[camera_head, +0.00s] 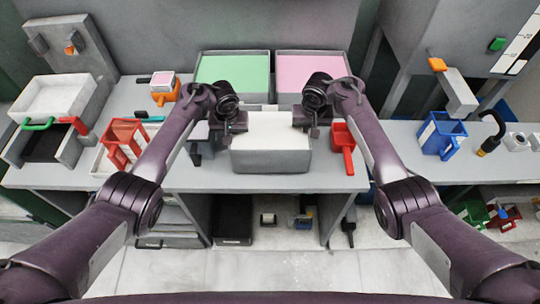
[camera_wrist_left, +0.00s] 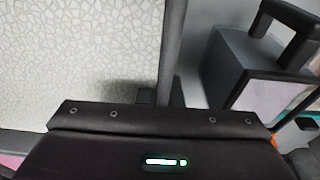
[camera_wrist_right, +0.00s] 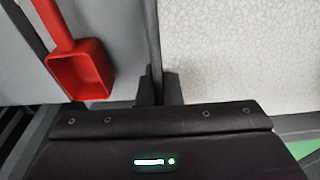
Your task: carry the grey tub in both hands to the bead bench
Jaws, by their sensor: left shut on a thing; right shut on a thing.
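The grey tub (camera_head: 270,161) is at the front middle of the bench, between my two grippers, filled with pale, cell-patterned material. My left gripper (camera_head: 238,125) is shut on its left wall, and my right gripper (camera_head: 308,124) is shut on its right wall. In the left wrist view the tub wall (camera_wrist_left: 172,50) runs up from the jaws, with the pale fill (camera_wrist_left: 80,60) to its left. In the right wrist view the wall (camera_wrist_right: 152,40) has the fill (camera_wrist_right: 240,55) to its right. The tub looks level; whether its base touches the bench cannot be told.
A green-filled tray (camera_head: 232,70) and a pink-filled tray (camera_head: 312,66) stand behind the tub. A red scoop (camera_head: 343,142) lies close to its right. A blue holder (camera_head: 442,135) is on the right bench.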

